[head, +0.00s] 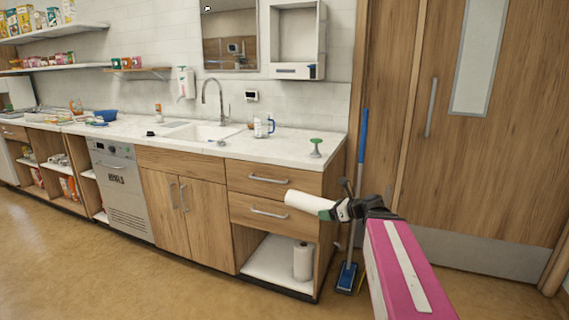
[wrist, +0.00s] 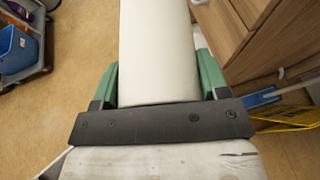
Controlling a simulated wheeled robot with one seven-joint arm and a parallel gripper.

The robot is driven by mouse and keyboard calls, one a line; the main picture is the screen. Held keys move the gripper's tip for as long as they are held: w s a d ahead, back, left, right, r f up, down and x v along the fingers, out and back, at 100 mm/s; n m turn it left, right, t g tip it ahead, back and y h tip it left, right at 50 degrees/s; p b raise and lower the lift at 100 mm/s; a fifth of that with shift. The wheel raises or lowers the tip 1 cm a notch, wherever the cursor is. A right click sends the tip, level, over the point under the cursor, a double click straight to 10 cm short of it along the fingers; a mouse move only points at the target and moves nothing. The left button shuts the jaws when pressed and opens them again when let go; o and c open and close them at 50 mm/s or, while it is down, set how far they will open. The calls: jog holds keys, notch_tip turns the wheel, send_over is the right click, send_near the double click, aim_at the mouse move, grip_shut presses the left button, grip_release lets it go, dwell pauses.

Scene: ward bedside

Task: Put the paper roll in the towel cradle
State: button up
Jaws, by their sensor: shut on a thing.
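My gripper (head: 330,212) is shut on a white paper roll (head: 308,203), held in the air in front of the drawers. In the wrist view the green fingers of my gripper (wrist: 157,78) press on both sides of the roll (wrist: 158,40), which extends away beyond the fingertips. No part is clearly recognisable as the towel cradle. A white open-fronted wall unit (head: 297,38) above the counter looks empty and may be it. The held roll is well apart from this unit.
Another white roll (head: 302,261) stands on the low open shelf. A blue-handled mop (head: 347,275) stands beside the cabinet, near the wooden door (head: 490,150).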

jog(key=shift+s+d+f, duration=0.3)
jog(key=shift+s+d, duration=0.1)
jog(key=shift+d, duration=0.3)
jog(key=shift+s+d+f, duration=0.25)
jog(key=shift+s+d, duration=0.15)
jog(key=shift+d, duration=0.25)
